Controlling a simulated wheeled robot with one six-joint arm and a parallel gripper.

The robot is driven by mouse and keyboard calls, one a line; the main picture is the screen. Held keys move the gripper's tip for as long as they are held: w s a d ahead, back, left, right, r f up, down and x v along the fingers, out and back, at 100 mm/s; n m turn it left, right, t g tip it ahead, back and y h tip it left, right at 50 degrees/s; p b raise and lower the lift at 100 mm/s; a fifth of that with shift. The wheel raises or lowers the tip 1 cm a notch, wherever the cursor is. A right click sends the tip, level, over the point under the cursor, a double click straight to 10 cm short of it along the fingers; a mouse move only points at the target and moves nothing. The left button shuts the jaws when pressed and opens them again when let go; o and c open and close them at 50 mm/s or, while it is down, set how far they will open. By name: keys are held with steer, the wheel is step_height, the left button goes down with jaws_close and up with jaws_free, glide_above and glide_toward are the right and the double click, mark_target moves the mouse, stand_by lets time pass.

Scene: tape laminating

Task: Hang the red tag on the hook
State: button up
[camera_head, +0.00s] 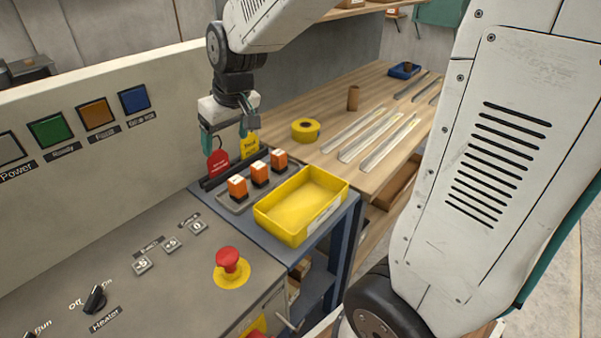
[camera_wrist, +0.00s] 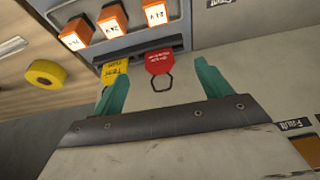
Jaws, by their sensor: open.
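The red tag (camera_head: 218,162) stands upright in a dark slotted rack (camera_head: 212,182) beside the machine panel. In the wrist view the red tag (camera_wrist: 159,62) has a dark hexagonal loop at its top and lies between the fingers, touching neither. A yellow tag (camera_head: 249,144) stands beside it in the rack and also shows in the wrist view (camera_wrist: 114,70), near one finger. My gripper (camera_head: 226,140) is open above the tags, its teal fingers spread to both sides in the wrist view (camera_wrist: 160,82). I cannot make out the hook in either view.
Several orange blocks (camera_head: 237,186) sit on a grey tray in front of the rack. A yellow bin (camera_head: 300,206) stands to their right. A red emergency button (camera_head: 229,260) is on the near console. A yellow tape roll (camera_head: 305,130) and metal strips lie on the wooden table (camera_head: 282,107).

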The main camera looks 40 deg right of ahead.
steer(key=s+d+r+m+g, duration=0.1)
steer(key=s, duration=1.2)
steer(key=s+d+r+m+g, duration=0.1)
steer(key=s+r, duration=0.1)
steer(key=s, duration=1)
steer(key=shift+s+r+g+h, duration=0.3)
steer(key=shift+s+h, duration=0.05)
steer(key=shift+h, duration=0.05)
steer(key=shift+o, duration=0.5)
steer(key=shift+s+f, duration=0.15)
steer(key=shift+s, duration=0.25)
steer(key=n+t+y, duration=0.1)
steer(key=n+t, duration=0.1)
steer(key=t, duration=0.1)
glide_toward(218, 159)
steer(key=f, duration=0.2)
steer(key=x, duration=0.7)
steer(key=shift+w+f, duration=0.15)
steer(key=shift+w, duration=0.25)
steer(key=shift+a, duration=0.1)
steer(key=c, duration=1.1)
steer(key=shift+c, duration=0.2)
